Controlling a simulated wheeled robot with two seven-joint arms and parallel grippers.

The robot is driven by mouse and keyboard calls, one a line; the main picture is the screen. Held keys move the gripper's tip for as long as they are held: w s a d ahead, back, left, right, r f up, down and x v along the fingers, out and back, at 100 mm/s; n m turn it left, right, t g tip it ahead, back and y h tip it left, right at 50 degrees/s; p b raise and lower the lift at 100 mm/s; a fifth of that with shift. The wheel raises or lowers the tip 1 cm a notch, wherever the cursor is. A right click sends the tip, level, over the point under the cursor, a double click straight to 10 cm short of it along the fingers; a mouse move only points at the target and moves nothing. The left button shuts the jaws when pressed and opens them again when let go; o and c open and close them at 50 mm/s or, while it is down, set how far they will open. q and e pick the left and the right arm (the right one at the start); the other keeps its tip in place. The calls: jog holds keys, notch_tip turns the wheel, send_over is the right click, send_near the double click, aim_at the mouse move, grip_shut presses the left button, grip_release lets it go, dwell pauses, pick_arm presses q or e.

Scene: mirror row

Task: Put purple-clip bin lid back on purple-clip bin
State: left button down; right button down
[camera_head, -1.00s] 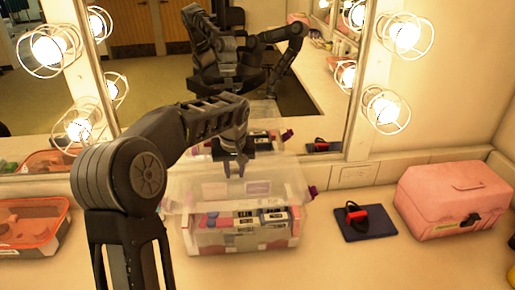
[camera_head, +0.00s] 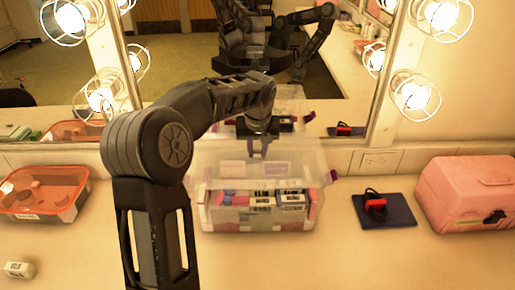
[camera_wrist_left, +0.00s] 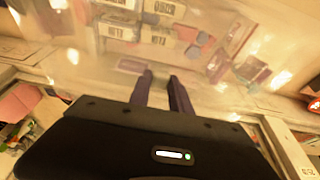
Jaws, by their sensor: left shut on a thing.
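The clear purple-clip bin (camera_head: 262,222) stands on the counter in the head view, open at the top and filled with small boxes and packets. The translucent purple-clip bin lid (camera_head: 300,163) is above and behind the bin's opening, tilted, with a purple clip at its right end. My left gripper (camera_head: 257,152) is shut on the lid near its upper middle. The left wrist view shows the gripper fingers (camera_wrist_left: 160,90) on the clear lid (camera_wrist_left: 95,60), with boxes seen through it. I cannot tell whether the lid touches the bin's rim. My right gripper is out of view.
An orange-rimmed bin (camera_head: 45,205) stands at left, with a small white box (camera_head: 19,270) in front. A dark blue book (camera_head: 398,212) with a red-and-black item lies right of the bin, beside a pink case (camera_head: 465,195). The mirror (camera_head: 185,75) rises behind.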

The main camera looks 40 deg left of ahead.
aim_at(257, 160)
pick_arm(q)
jog(key=shift+f+b, duration=2.15)
jog(key=shift+f, duration=1.05)
jog(key=c, duration=1.1)
grip_release()
jog(key=shift+r, duration=0.1)
jog(key=b+v, duration=0.1)
jog(key=v, duration=0.6)
jog(key=shift+s+d+r, duration=0.1)
jog(key=shift+r, duration=0.2)
jog(key=shift+r, duration=0.1)
